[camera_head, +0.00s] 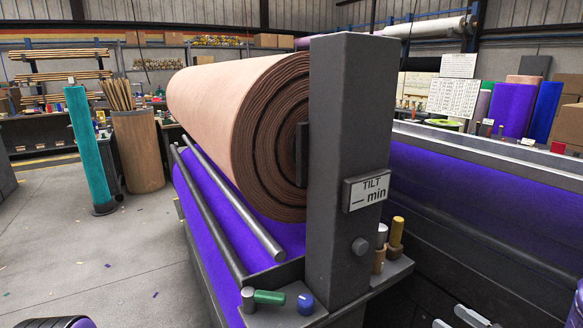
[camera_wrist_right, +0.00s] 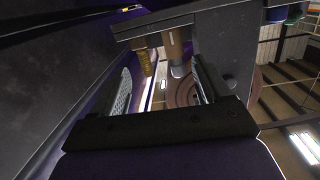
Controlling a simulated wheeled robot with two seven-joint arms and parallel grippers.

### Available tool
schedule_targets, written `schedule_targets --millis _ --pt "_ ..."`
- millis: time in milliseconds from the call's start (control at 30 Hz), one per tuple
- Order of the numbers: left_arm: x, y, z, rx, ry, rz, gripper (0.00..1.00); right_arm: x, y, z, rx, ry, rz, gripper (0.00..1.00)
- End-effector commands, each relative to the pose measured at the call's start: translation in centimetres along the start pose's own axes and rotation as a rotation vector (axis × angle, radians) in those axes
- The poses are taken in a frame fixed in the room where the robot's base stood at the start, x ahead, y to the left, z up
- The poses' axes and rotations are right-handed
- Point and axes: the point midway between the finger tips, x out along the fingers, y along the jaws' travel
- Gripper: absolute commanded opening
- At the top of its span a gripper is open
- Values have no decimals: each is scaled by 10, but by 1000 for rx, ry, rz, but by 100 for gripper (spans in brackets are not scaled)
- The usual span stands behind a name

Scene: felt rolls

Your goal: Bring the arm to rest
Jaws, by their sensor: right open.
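My right gripper (camera_head: 456,319) shows only at the bottom edge of the head view, as pale fingertips right of the roll stand's post (camera_head: 347,130). In the right wrist view my right gripper (camera_wrist_right: 165,82) is open, its two fingers wide apart with nothing held between them. A dark purple and black part of my own body shows at the bottom left corner of the head view. My left gripper itself is not seen.
A large tan felt roll (camera_head: 215,100) lies on the stand behind the post. A green-handled tool (camera_head: 268,297), a blue knob (camera_head: 305,303) and wooden-handled tools (camera_head: 396,232) are on the stand's ledge. A purple-lined trough (camera_head: 480,205) lies right. Floor at left is mostly clear.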

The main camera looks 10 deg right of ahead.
Motion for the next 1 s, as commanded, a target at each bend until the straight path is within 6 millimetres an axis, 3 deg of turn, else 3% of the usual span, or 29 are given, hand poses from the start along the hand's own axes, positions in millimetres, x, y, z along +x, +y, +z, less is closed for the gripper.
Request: schedule_targets --millis 167,233,367,467,500,600,700,767,867,1000 --pt "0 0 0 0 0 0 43 14 7 27 85 -74 183 77" --pt "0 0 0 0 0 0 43 17 6 47 138 -128 279 77" --pt "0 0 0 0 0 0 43 7 -11 112 286 -306 510 77" --pt "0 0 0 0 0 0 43 -27 -47 179 408 -508 703 77" --pt "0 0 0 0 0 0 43 -47 -66 204 446 -595 773 77" --pt "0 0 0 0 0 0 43 -95 -113 248 491 -784 889 77" --pt "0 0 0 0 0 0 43 -130 -153 274 492 -916 908 77" --pt "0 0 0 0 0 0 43 -142 -169 285 489 -970 881 77" --pt "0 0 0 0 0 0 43 -155 -176 293 477 -1012 875 77" --pt "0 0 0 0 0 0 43 -157 -176 294 477 -1015 877 77"
